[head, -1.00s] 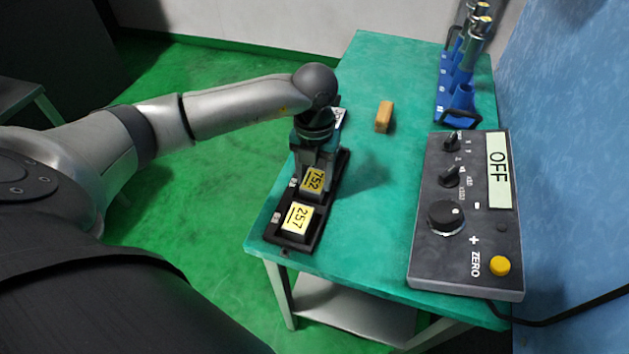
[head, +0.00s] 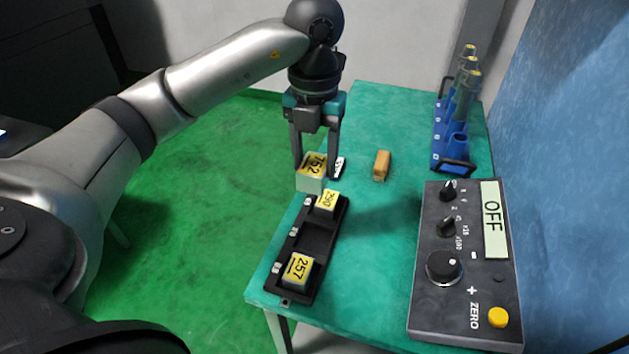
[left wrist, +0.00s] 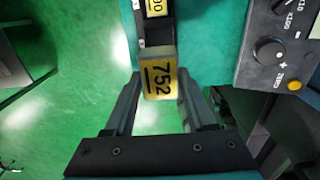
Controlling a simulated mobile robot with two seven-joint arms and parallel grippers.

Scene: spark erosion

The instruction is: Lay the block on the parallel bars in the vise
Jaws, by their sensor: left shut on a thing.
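A block labelled 752 (head: 311,172) hangs between the fingers of my left gripper (head: 314,165), which is shut on it. The block is raised above the black tray; it also shows in the left wrist view (left wrist: 158,78) between the fingertips. The vise and the parallel bars are not in view. My right gripper is not in view.
The black tray (head: 316,240) on the green table (head: 375,270) holds blocks labelled 290 (head: 327,201) and 257 (head: 298,270), with an empty slot between. A brown block (head: 381,165), a blue holder (head: 438,148) and a control box (head: 455,310) reading OFF stand rightward.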

